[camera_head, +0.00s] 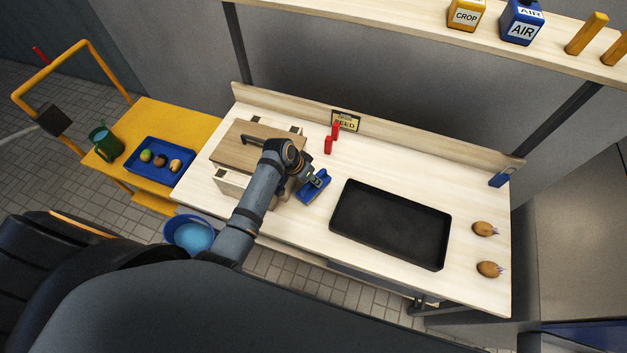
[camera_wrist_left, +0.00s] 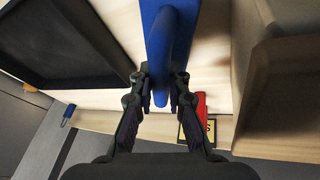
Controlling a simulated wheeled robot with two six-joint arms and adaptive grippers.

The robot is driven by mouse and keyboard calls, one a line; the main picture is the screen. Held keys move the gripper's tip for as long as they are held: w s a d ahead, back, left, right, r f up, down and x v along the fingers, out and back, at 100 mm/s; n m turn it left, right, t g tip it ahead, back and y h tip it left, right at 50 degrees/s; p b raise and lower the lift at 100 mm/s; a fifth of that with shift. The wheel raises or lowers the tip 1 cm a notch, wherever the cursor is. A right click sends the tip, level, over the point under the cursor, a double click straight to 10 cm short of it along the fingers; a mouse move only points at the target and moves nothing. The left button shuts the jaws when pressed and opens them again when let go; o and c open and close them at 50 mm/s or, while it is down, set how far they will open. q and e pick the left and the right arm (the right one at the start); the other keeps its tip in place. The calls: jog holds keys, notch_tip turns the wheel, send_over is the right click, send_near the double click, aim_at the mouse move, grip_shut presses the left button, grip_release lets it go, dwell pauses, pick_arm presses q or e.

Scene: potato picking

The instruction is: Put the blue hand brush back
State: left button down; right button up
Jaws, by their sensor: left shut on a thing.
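The blue hand brush (camera_head: 315,188) is at the middle of the wooden bench, between the wooden box and the black tray. My left gripper (camera_head: 309,176) is over it and shut on its handle. In the left wrist view the blue brush (camera_wrist_left: 168,30) runs up from between the fingers of my left gripper (camera_wrist_left: 160,92). I cannot tell whether the brush touches the bench top. My right gripper is not in view.
A black tray (camera_head: 390,222) lies right of the brush. A wooden box (camera_head: 245,150) stands to the left, and a red object (camera_head: 331,140) behind. Two potatoes (camera_head: 485,229) lie at the right. A blue holder (camera_head: 500,179) is at the back right corner. A shelf (camera_head: 400,15) overhangs.

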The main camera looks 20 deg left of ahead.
pick_arm(q)
jog(key=shift+f, duration=0.6)
jog(key=shift+f, duration=0.1)
jog(key=c, duration=1.3)
grip_release()
jog(key=b+v, duration=0.1)
jog(key=v, duration=1.1)
